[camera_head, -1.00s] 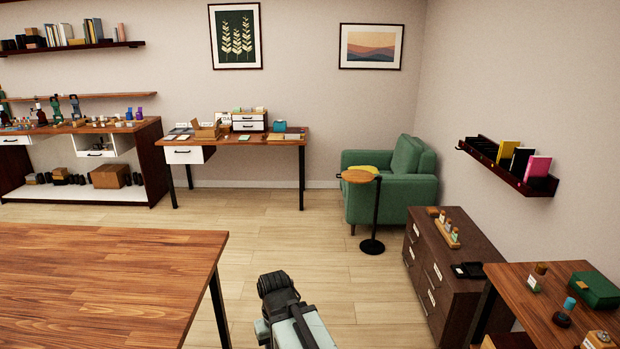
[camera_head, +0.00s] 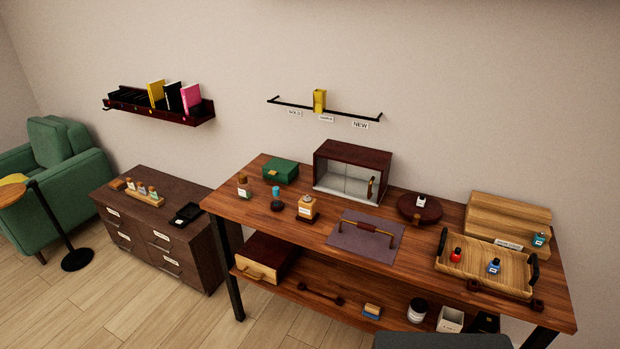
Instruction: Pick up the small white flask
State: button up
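A small white flask with a dark top (camera_head: 421,202) stands on a dark round stand (camera_head: 405,208) toward the back right of the wooden table (camera_head: 285,225). It is small in the picture, and its exact shape is hard to tell. My gripper does not show in the current view.
A glass-fronted cabinet (camera_head: 353,172), a grey mat with a bar handle (camera_head: 350,238) and a wooden tray (camera_head: 450,265) with red and blue bottles surround the stand. A stepped wooden riser (camera_head: 508,214) stands at right. Several bottles stand at the table's left. A lower shelf holds a drawer box (camera_head: 262,262).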

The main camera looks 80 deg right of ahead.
aim_at(421, 200)
jog(key=z, duration=1.75)
